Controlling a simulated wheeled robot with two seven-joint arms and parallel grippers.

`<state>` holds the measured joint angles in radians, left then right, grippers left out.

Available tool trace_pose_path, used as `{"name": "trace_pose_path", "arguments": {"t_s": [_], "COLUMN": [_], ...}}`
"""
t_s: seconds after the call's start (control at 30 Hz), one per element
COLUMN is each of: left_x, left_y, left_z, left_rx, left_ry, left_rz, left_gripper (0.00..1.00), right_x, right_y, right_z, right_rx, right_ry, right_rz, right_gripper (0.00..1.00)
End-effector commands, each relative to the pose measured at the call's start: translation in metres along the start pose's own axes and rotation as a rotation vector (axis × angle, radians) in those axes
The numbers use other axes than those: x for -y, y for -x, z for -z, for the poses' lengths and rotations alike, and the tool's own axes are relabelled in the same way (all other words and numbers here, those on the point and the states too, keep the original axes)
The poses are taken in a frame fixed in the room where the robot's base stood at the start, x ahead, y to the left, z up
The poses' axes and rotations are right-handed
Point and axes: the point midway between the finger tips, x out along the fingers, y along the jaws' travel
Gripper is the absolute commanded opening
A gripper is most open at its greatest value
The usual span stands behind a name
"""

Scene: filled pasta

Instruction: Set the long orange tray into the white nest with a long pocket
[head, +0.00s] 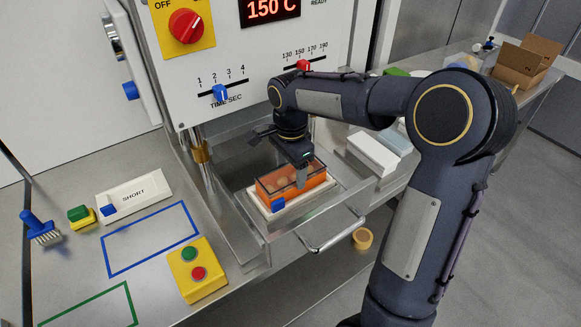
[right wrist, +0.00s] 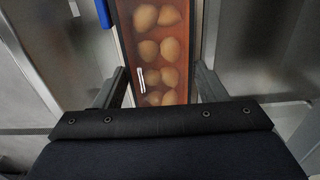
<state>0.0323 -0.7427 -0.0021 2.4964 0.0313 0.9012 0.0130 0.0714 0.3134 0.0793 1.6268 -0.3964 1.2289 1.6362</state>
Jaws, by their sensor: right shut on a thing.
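The long orange tray (head: 303,190), with a see-through upper part, sits in or just over a white nest (head: 262,208) with a blue block at its front. I cannot tell if it is fully seated. My right gripper (head: 298,172) is above it, pointing down, with one finger against the near side. In the right wrist view the tray (right wrist: 158,22) holds several round pasta pieces in two rows, and the gripper's fingers (right wrist: 163,80) straddle its long sides. The far finger is hidden in the head view. My left gripper is not in view.
The nest stands on a metal drawer with a front handle (head: 333,234), under the press panel. A white nest marked SHORT (head: 150,187) is on the left counter. A yellow button box (head: 197,270) stands nearby. White and grey blocks (head: 372,153) lie to the right.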

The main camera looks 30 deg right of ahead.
Motion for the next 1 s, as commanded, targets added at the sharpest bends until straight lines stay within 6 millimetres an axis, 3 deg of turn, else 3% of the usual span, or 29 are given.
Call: {"name": "trace_pose_path", "arguments": {"t_s": [0.27, 0.3, 0.47, 0.77, 1.0], "left_x": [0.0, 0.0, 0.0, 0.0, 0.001], "left_y": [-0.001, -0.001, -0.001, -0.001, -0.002], "left_z": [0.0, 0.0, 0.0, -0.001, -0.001], "left_rx": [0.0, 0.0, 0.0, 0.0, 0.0], "left_ry": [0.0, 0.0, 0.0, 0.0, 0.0], "left_rz": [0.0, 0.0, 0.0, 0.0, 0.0], "left_gripper": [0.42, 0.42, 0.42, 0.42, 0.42], "right_x": [0.0, 0.0, 0.0, 0.0, 0.001], "right_y": [-0.001, -0.001, -0.001, 0.0, 0.033], "right_z": [0.0, 0.0, 0.0, 0.0, 0.0], "right_rx": [0.0, 0.0, 0.0, 0.0, -0.001], "right_ry": [0.0, 0.001, 0.001, 0.001, 0.001], "right_rz": [0.001, 0.001, 0.001, 0.0, 0.006], "right_gripper": [0.32, 0.69, 0.9, 0.91, 0.91]}}
